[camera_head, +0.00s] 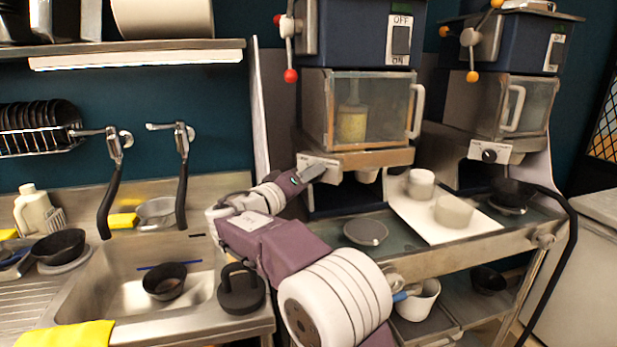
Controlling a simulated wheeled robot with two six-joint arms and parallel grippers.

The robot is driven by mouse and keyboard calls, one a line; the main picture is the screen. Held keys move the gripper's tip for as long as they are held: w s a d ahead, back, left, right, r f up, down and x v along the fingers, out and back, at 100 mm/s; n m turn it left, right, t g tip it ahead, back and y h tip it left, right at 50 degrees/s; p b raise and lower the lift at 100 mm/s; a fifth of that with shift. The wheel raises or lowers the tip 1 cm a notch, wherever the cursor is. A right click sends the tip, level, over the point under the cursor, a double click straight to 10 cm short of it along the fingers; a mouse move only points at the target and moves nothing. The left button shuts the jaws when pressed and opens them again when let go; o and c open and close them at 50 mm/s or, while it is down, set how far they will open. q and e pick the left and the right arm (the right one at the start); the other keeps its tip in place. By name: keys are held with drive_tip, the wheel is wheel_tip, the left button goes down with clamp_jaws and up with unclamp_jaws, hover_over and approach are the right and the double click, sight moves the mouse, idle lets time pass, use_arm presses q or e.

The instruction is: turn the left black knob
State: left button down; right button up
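Two dark blue machines stand side by side, each with a glass-fronted chamber. On the left machine (362,160), the panel under the chamber (372,158) is partly covered by my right gripper (318,168), and I see no knob there. The gripper's fingertips are at the left part of this panel. Whether they are open, shut or touching a knob is too small to tell. The right machine (500,105) shows a round black knob (489,155) on a white panel. My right arm rises from the bottom middle. My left gripper is out of view.
A sink (120,290) with a black bowl (165,281) is at left. A black kettlebell-shaped object (241,289) stands beside my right arm. White cups (421,183) sit on a pale board right of the left machine. A grey disc (366,232) lies below that machine.

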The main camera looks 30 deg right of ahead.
clamp_jaws()
drive_tip(key=shift+f+n+t, duration=0.15)
drive_tip(key=shift+n+t, duration=0.2)
drive_tip(key=shift+n, duration=4.3)
drive_tip(key=shift+f+n+t, duration=0.1)
drive_tip(key=shift+n+t, duration=0.25)
drive_tip(key=shift+n, duration=4.6)
